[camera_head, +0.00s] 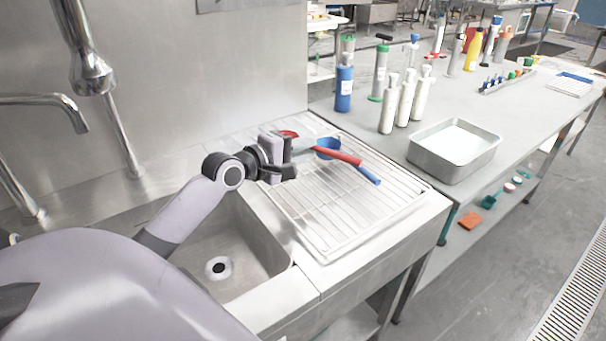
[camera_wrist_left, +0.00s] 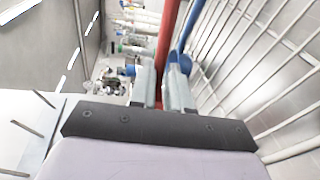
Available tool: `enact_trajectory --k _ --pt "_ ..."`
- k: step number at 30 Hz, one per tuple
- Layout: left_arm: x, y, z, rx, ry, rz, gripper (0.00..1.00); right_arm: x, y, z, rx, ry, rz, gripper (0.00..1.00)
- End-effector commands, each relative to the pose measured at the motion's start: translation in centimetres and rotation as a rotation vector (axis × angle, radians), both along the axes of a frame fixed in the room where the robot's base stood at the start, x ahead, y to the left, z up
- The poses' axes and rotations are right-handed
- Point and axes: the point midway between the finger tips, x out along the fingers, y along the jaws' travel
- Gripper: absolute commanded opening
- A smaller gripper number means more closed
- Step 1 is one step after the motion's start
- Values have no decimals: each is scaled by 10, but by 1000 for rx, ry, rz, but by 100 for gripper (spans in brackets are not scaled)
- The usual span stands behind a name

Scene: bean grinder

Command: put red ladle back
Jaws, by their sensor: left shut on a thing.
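A red ladle (camera_head: 338,154) is at the wire drying rack, its handle pointing right and its bowl partly hidden behind my left gripper (camera_head: 298,158). My left gripper is shut on the red handle, which also shows between the fingers in the left wrist view (camera_wrist_left: 167,45). A blue ladle (camera_head: 368,174) lies beside it on the rack, close to the red handle; it shows in the left wrist view too (camera_wrist_left: 185,38). I cannot tell whether the red ladle touches the rack. My right gripper is not in view.
The wire rack (camera_head: 335,222) fills the drainboard right of the sink (camera_head: 240,240). A metal tray (camera_head: 455,152) and several bottles (camera_head: 390,104) stand on the counter to the right. A faucet (camera_head: 75,115) is at the left. The front of the rack is clear.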

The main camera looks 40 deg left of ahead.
Motion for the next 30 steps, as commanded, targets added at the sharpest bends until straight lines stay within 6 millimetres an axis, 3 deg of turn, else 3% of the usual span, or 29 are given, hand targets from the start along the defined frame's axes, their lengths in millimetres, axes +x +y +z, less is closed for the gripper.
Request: enact_trajectory --k 13,27,28,30 --pt "0 0 -55 0 1 0 0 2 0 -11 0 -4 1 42" --pt "0 0 -63 1 -2 0 0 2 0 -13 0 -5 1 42" --pt "0 0 -62 1 -1 0 27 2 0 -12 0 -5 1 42" --pt "0 0 -62 0 0 0 43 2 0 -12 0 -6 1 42"
